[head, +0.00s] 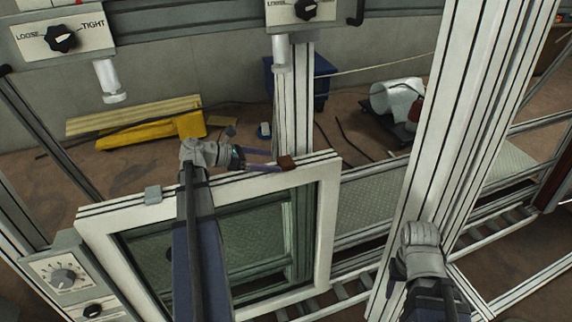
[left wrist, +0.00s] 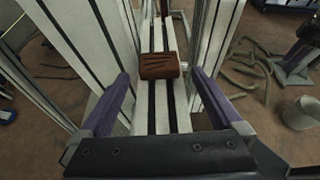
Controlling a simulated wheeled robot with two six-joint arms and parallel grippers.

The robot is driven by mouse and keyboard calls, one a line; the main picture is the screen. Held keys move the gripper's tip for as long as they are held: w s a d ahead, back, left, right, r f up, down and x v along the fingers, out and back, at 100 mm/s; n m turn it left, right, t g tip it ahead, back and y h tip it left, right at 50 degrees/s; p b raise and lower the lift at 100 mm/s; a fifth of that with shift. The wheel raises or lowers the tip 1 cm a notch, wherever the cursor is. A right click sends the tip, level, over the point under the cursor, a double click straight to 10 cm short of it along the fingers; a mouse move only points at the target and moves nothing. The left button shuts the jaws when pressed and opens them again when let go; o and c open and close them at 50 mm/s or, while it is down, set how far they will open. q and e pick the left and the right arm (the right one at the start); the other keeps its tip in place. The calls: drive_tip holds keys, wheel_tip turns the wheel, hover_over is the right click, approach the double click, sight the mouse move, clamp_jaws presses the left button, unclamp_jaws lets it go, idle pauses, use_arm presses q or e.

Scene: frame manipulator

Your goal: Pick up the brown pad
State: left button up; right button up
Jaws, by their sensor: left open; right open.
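The brown pad (head: 287,162) is a small block on the top edge of the white window frame (head: 325,215), near its right corner in the head view. In the left wrist view the brown pad (left wrist: 159,68) lies on the grooved white rail, with dark slanted marks on its face. My left gripper (head: 276,161) is open, its purple fingers pointing at the pad. In the left wrist view the pad is centred just beyond the fingertips (left wrist: 161,75), with nothing between the fingers. My right wrist shows at the lower right of the head view, but its gripper is hidden.
A thick white post (head: 455,130) rises right of the frame. Dial panels (head: 65,275) stand at the left. Yellow pieces (head: 150,130) lie on the floor behind.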

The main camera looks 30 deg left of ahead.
sight(283, 161)
use_arm(q)
drive_tip(key=b+x, duration=0.1)
drive_tip(key=x, duration=0.3)
drive_tip(key=shift+a+f, duration=0.1)
drive_tip(key=shift+f, duration=0.05)
drive_tip(key=shift+w+d, duration=0.25)
drive_tip(key=shift+c, duration=0.3)
drive_tip(key=c, duration=1.3)
drive_tip(key=shift+o, duration=0.2)
wheel_tip(283, 161, up, 10)
drive_tip(key=p, duration=0.9)
drive_tip(key=shift+p, duration=0.3)
